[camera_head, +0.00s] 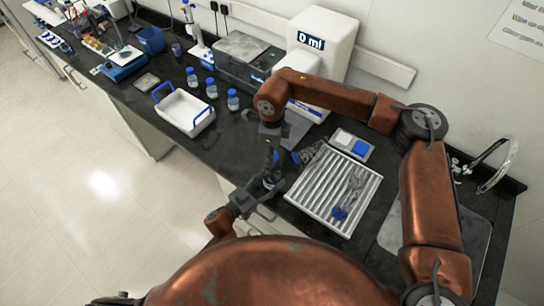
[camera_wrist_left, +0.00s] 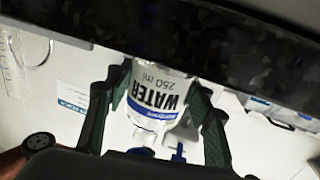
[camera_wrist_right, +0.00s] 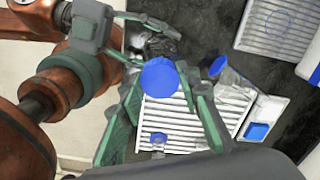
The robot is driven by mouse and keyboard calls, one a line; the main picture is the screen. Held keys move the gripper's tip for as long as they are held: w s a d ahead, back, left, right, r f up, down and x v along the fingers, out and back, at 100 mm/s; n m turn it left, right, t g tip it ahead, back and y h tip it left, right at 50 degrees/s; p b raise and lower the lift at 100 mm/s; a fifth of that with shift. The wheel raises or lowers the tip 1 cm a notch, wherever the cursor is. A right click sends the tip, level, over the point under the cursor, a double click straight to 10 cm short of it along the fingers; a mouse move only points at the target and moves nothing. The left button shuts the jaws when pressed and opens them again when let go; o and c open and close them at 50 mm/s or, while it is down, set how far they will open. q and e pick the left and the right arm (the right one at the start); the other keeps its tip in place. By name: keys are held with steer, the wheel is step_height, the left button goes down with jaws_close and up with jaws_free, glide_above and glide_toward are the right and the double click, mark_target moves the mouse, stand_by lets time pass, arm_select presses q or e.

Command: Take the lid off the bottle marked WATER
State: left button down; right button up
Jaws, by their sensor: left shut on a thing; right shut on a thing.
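The clear bottle (camera_wrist_left: 158,95) marked WATER, 250 ml, shows upside down in the left wrist view, between the fingers of my left gripper (camera_wrist_left: 152,115), which is shut on its body. In the head view my left gripper (camera_head: 264,194) is at the bench's front edge. My right gripper (camera_head: 272,174) points down just above it. In the right wrist view a round blue lid (camera_wrist_right: 160,77) sits between the right gripper's fingers (camera_wrist_right: 165,95), which are shut on it. The lid hides what is below it, so I cannot tell whether it touches the bottle's neck.
A ribbed white rack (camera_head: 318,195) holds clear glassware with a blue cap (camera_head: 340,213). Another blue-capped vessel (camera_wrist_right: 218,66) lies beside it. Several blue-capped bottles (camera_head: 211,88) stand near a white tray (camera_head: 183,112). A dispenser reading 0 ml (camera_head: 325,40) stands behind. A sink is at right.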

arm_select(q)
steer(key=c, duration=0.9)
jaws_free()
steer(key=shift+o, duration=0.2)
